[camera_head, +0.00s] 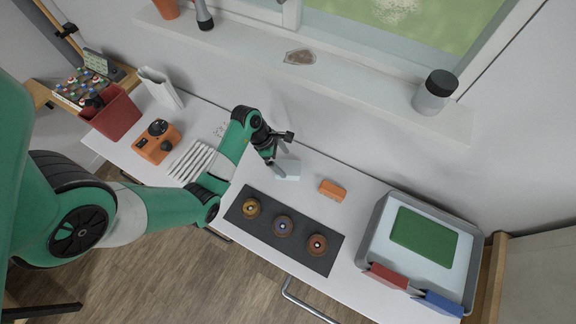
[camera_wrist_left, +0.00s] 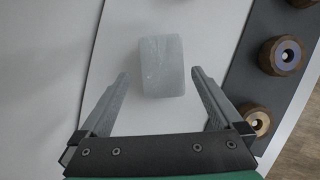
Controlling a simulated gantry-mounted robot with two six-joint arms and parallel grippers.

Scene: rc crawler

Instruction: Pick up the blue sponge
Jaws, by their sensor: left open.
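A pale blue-grey block (camera_head: 287,169), the nearest match to the blue sponge, lies on the white table behind the dark mat. In the left wrist view the block (camera_wrist_left: 161,66) sits ahead of and between the fingertips, with a gap on both sides. My left gripper (camera_head: 281,148) is open and empty, just above and beside the block in the head view. Its two fingers (camera_wrist_left: 159,76) point toward the block and do not appear to touch it. My right gripper is not in view.
An orange block (camera_head: 332,190) lies right of the pale block. The dark mat (camera_head: 243,217) holds three round brown pieces. A grey tray (camera_head: 378,222) with a green pad stands at right, with red and blue pieces on its front edge. The wall and sill are behind.

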